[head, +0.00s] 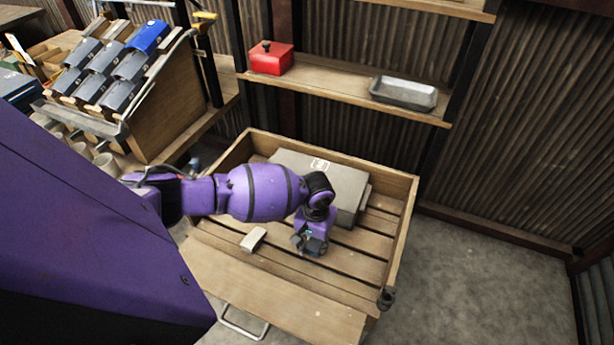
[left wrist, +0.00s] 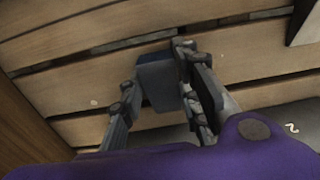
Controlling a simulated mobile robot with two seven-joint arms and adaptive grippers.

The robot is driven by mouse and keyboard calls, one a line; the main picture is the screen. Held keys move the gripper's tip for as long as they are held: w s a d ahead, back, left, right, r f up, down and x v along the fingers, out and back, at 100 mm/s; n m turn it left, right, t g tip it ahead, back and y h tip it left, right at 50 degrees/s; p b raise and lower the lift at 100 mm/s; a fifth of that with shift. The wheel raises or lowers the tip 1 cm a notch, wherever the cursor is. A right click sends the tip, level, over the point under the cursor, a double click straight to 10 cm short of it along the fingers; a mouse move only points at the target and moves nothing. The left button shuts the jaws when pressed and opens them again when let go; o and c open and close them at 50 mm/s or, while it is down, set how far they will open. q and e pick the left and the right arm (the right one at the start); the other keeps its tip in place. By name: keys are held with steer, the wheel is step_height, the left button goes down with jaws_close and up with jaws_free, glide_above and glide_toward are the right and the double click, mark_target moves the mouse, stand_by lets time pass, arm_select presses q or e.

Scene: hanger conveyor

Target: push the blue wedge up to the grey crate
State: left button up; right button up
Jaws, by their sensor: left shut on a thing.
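My left gripper (head: 309,246) is low inside a wooden box, just in front of a grey crate (head: 345,189) with a pale mark on its lid. In the left wrist view its fingers (left wrist: 168,98) are shut on a dark blue-grey block, apparently the blue wedge (left wrist: 160,82). The wedge is close to the slatted floor; whether it touches the slats is unclear. A grey surface, likely the crate (left wrist: 167,137), shows just below the fingers. Any gap between wedge and crate is hidden by the gripper. In the head view the wedge is mostly hidden. My right gripper is out of view.
The wooden box (head: 402,225) has raised walls around its slatted floor. A small pale block (head: 253,239) lies on the slats left of the gripper. A shelf (head: 345,88) behind holds a red box (head: 271,57) and a grey tray (head: 403,93). Floor at right is clear.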

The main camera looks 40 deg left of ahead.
arm_select(q)
steer(key=shift+w+a, duration=0.1)
steer(key=shift+w, duration=0.3)
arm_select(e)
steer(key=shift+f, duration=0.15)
arm_select(q)
steer(key=shift+w+a+b, duration=0.15)
steer(key=shift+w+b, duration=0.15)
steer(key=shift+w, duration=0.3)
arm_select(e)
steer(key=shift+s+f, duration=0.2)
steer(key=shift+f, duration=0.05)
arm_select(q)
steer(key=shift+w+a, duration=0.1)
steer(key=shift+w, duration=0.45)
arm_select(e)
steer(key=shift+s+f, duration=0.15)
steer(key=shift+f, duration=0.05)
arm_select(q)
steer(key=o, duration=1.1)
steer(key=shift+c, duration=0.2)
step_height(320, 180, up, 12)
